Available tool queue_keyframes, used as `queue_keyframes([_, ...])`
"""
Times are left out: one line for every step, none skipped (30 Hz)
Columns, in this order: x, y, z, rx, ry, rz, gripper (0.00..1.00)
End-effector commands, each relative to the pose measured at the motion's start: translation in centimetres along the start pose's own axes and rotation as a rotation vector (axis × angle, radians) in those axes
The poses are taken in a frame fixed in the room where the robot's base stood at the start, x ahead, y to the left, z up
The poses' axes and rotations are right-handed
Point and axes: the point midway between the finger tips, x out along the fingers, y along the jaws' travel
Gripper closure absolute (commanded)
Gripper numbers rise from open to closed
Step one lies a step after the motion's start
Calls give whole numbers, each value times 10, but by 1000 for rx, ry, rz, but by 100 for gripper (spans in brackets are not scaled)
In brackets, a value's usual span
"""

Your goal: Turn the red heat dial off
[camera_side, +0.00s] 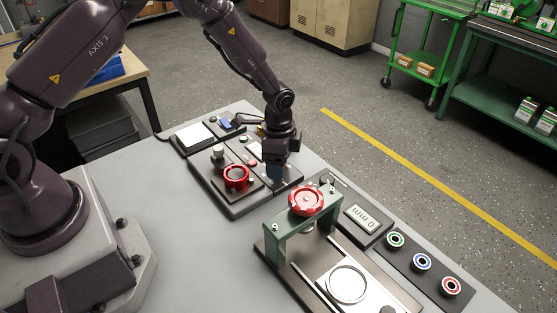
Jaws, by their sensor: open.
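A round red dial (236,177) with a dark centre sits on a dark panel (231,211) near the middle of the workbench. My gripper (277,172) points down over the right part of this panel, to the right of the red dial and apart from it in the picture. Its jaws are open; the fingertips are small and dark, and whether they touch anything below cannot be told. No label or pointer on the dial can be read. A second red knob (306,200), lobed like a handwheel, tops a green press frame (278,242) nearer the camera.
A pale knob (218,152) stands just behind the red dial. A display reading 0 mm (362,217) and green, blue and red ringed buttons (422,262) lie right of the press. A white pad (194,136) lies behind. The grey bench (185,245) is clear at front left.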

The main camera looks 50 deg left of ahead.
Motion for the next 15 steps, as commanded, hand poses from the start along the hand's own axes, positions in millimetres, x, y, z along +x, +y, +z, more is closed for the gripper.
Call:
queue_keyframes([0, 0, 0, 0, 0, 0, 43])
queue_keyframes([0, 0, 0, 0, 0, 0, 50])
queue_keyframes([0, 0, 0, 0, 0, 0, 60])
queue_keyframes([0, 0, 0, 0, 0, 0, 66])
queue_keyframes([0, 0, 0, 0, 0, 0, 73])
queue_keyframes([0, 0, 0, 0, 0, 0, 82])
queue_keyframes([0, 0, 0, 0, 0, 0, 88])
queue_keyframes([0, 0, 0, 0, 0, 0, 88])
queue_keyframes([0, 0, 0, 0, 0, 0, 88])
queue_keyframes([0, 0, 0, -1, 0, 0, 88])
queue_keyframes([0, 0, 0, -2, 0, 0, 88])
queue_keyframes([0, 0, 0, -4, 0, 0, 88])
queue_keyframes([0, 0, 0, -8, 0, 0, 88])
queue_keyframes([0, 0, 0, -12, 0, 0, 88])
queue_keyframes([0, 0, 0, -20, 0, 0, 88])
